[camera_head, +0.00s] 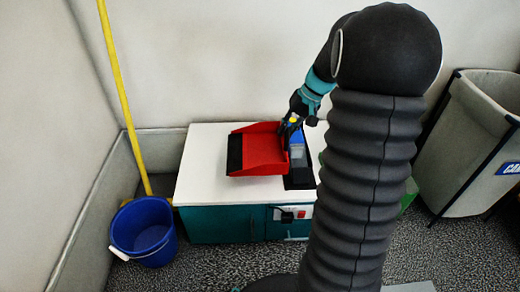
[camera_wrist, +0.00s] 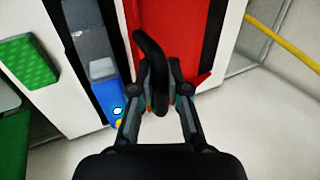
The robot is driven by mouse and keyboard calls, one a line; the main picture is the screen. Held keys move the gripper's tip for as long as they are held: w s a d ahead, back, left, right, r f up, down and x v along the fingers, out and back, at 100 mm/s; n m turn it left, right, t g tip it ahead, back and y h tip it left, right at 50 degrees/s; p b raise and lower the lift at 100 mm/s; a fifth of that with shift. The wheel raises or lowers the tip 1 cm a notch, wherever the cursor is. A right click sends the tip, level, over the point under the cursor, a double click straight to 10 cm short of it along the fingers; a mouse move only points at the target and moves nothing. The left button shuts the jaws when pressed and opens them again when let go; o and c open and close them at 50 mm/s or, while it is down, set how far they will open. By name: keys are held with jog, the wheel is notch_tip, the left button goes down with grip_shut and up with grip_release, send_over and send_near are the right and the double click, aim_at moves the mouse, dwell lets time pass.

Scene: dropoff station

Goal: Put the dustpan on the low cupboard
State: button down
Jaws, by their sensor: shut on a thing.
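The red dustpan (camera_head: 262,152) has a black front lip at its left in the head view. It is over the white top of the low cupboard (camera_head: 207,186), which has a teal front. I cannot tell whether the pan touches the top or is just above it. My gripper (camera_head: 295,118) is at the pan's right side, partly hidden by my arm. In the wrist view, the fingers of my gripper (camera_wrist: 160,92) are shut on the dustpan's black, curved handle (camera_wrist: 154,65). The red pan (camera_wrist: 178,35) lies beyond it.
A blue and grey device (camera_head: 297,147) is close beside the pan, on a dark patch. A green block (camera_wrist: 28,62) shows in the wrist view. A blue bucket (camera_head: 143,232) and yellow pole (camera_head: 122,95) stand left. A grey bin (camera_head: 470,140) stands right. The cupboard's left top is clear.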

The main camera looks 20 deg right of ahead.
send_over(258, 149)
jog(key=f, duration=0.5)
jog(key=shift+s+d+b, duration=0.1)
jog(key=shift+d+b, duration=0.25)
jog(key=shift+d, duration=0.05)
jog(key=shift+f+b, duration=0.35)
jog(key=shift+f, duration=1.55)
jog(key=c, duration=1.2)
grip_release()
jog(key=shift+o, duration=0.2)
